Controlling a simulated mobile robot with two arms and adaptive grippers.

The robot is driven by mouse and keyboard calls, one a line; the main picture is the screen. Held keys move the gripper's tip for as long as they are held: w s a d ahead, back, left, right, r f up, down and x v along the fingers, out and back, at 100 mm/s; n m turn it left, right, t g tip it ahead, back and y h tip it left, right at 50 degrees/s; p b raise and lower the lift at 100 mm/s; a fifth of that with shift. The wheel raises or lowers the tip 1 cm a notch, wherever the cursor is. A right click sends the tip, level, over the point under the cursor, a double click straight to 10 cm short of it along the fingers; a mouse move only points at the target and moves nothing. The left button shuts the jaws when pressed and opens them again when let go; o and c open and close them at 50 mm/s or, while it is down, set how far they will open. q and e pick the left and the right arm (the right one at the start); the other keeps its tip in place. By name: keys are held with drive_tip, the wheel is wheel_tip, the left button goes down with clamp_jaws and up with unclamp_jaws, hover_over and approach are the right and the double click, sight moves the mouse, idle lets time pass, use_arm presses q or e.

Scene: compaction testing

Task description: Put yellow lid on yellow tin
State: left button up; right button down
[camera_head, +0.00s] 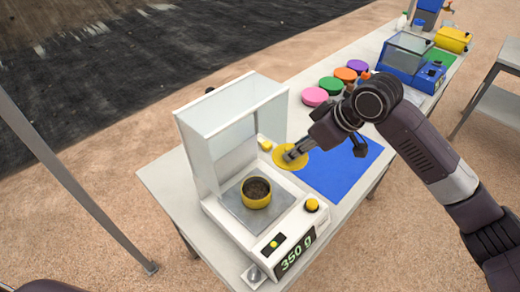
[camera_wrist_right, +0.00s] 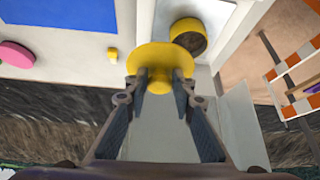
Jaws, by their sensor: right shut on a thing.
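The yellow tin (camera_head: 256,194) stands upright and uncovered on the metal plate of the scale, with dark granular material inside. In the right wrist view the tin (camera_wrist_right: 188,38) is just beyond the lid. My right gripper (camera_head: 293,154) is shut on the yellow lid (camera_head: 284,160), at its central knob. It holds the lid behind and to the right of the tin, apart from it. In the right wrist view the lid (camera_wrist_right: 148,56) shows between the fingertips (camera_wrist_right: 160,76). My left gripper is not in view.
The scale (camera_head: 270,233) reads 350 g and has a clear shield (camera_head: 240,123) rising behind the tin. A blue mat (camera_head: 340,172) lies to its right. Pink (camera_head: 314,97), green, orange and purple lids and a blue machine (camera_head: 408,55) are farther back.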

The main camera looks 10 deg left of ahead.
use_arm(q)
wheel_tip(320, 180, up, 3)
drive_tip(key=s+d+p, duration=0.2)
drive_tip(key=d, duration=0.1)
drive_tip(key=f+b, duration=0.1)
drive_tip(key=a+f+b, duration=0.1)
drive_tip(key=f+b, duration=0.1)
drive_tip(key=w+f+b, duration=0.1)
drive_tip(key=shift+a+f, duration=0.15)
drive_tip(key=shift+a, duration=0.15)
use_arm(e)
drive_tip(key=s+a+f+n+g, duration=0.2)
drive_tip(key=a+f+n, duration=0.2)
drive_tip(key=a+f, duration=0.4)
wheel_tip(320, 180, down, 2)
drive_tip(key=shift+s+a+f+n+g+y, duration=0.2)
drive_tip(key=shift+s+n+g+y, duration=0.1)
drive_tip(key=shift+n, duration=0.1)
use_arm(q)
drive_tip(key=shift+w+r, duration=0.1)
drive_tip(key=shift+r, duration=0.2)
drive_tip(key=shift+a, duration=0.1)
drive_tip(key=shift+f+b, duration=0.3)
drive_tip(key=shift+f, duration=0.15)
use_arm(e)
drive_tip(key=shift+f, duration=0.9)
drive_tip(key=c, duration=1.5)
unclamp_jaws()
drive_tip(key=shift+c, duration=1.1)
